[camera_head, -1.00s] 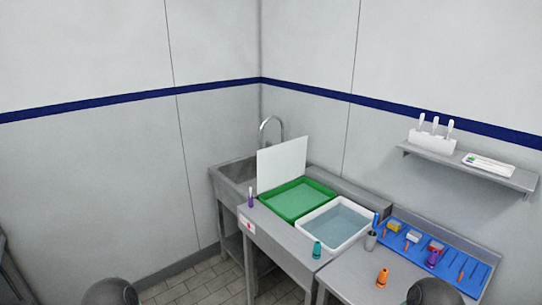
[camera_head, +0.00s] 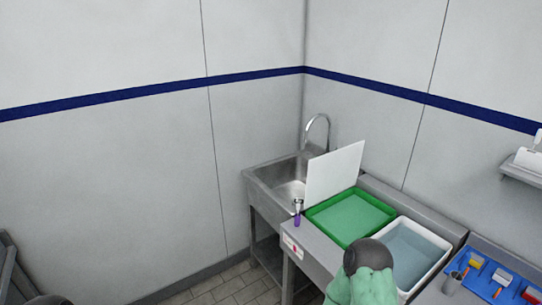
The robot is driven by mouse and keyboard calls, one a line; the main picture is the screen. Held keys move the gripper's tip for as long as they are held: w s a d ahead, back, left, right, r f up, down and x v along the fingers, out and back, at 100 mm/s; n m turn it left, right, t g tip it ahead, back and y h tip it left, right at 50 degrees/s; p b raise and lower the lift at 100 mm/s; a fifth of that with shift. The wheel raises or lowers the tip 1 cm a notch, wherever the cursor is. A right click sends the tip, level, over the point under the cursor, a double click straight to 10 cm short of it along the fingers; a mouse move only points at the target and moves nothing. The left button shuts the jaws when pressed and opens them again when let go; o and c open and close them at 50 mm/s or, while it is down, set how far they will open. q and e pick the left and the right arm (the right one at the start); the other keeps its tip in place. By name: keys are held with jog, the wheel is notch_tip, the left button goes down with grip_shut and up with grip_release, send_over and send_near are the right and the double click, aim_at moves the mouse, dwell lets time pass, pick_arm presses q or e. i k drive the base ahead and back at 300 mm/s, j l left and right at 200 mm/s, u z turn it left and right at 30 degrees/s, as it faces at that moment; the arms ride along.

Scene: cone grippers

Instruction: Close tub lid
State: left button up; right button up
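A green tub (camera_head: 313,218) with a lighter green inside sits on the steel bench beside the sink. A flat white panel (camera_head: 335,172), which looks like a lid, stands nearly upright along the tub's sink-side edge. The inside of the tub is uncovered. A white tub (camera_head: 440,244) holding bluish liquid stands right of the green one. Part of my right arm, dark and pale green, covers the near corner between the two tubs. Neither gripper shows in this view.
A steel sink (camera_head: 262,182) with a tall tap (camera_head: 318,125) adjoins the bench at the left. A small purple bottle (camera_head: 297,219) stands at the bench's left front edge. A blue tray (camera_head: 505,290) with brushes is at the lower right. Open floor lies at the lower left.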

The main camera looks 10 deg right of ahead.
aim_at(331, 174)
jog(key=i+j+u, duration=0.1)
jog(key=i, duration=0.6)
jog(key=i+j+u, duration=0.1)
jog(key=i, duration=0.65)
jog(key=i+j+z, duration=0.1)
jog(key=i+z, duration=0.15)
jog(key=z, duration=0.2)
jog(key=i+j+z, duration=0.15)
jog(key=z, duration=0.25)
jog(key=i+j+z, duration=0.25)
jog(key=z, duration=0.2)
jog(key=i+j+z, duration=0.15)
jog(key=j+z, duration=0.15)
jog(key=z, duration=0.15)
jog(key=i+j+z, duration=0.1)
jog(key=j+z, duration=0.6)
jog(key=z, duration=0.15)
jog(key=j+z, duration=0.45)
jog(key=i, duration=0.05)
